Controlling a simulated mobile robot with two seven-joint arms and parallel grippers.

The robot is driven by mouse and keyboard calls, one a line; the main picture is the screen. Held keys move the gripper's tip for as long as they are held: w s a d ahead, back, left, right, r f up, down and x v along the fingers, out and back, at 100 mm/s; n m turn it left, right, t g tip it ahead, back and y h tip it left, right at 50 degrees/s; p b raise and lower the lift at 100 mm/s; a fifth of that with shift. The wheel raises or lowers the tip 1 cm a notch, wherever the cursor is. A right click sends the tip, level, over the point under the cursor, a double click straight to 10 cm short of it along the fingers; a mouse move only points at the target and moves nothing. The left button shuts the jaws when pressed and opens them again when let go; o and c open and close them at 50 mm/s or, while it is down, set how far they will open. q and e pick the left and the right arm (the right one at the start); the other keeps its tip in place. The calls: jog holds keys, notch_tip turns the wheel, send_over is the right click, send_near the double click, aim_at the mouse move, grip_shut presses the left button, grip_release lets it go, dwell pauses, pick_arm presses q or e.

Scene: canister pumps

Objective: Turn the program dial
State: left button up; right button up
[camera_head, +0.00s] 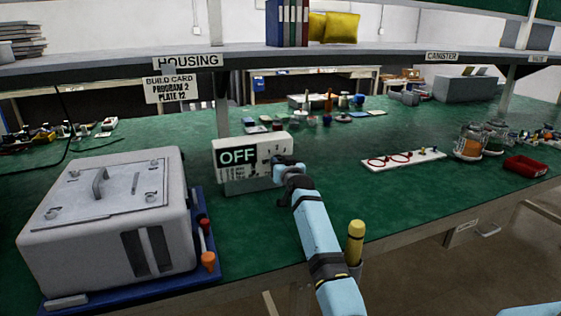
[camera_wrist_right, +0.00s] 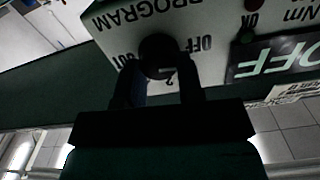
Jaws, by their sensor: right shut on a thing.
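The white controller box (camera_head: 232,160) stands on the green bench with a display (camera_head: 238,156) reading OFF. In the right wrist view its face is upside down, with the word PROGRAM above a dark round program dial (camera_wrist_right: 159,55). Labels, one of them OFF, surround the dial; some are partly hidden. My right gripper (camera_wrist_right: 160,80) is shut on the dial, a finger on each side. In the head view my right gripper (camera_head: 284,165) is at the box's right end and hides the dial. My left gripper is not in view.
A build card (camera_head: 171,88) reads PROGRAM 2, PLATE 12. A large white housing (camera_head: 110,215) on a blue tray stands left of the box. A white strip with red rings (camera_head: 403,160), orange canister (camera_head: 468,145) and red tray (camera_head: 525,166) lie right. Bench between is clear.

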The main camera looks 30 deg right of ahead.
pick_arm(q)
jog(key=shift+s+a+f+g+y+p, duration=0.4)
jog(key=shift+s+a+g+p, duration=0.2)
jog(key=shift+p, duration=1.75)
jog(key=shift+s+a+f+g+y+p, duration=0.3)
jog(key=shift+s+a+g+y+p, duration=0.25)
jog(key=shift+p, duration=1.75)
pick_arm(e)
jog(key=shift+s+d+f+m, duration=0.1)
jog(key=shift+f+m, duration=0.05)
jog(key=shift+m, duration=3.95)
jog(key=shift+d+f+m, duration=0.1)
jog(key=shift+f+m, duration=0.05)
jog(key=shift+m, duration=3.95)
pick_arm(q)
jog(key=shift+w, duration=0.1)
pick_arm(e)
jog(key=shift+m, duration=0.3)
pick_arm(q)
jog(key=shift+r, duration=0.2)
pick_arm(e)
jog(key=o, duration=0.9)
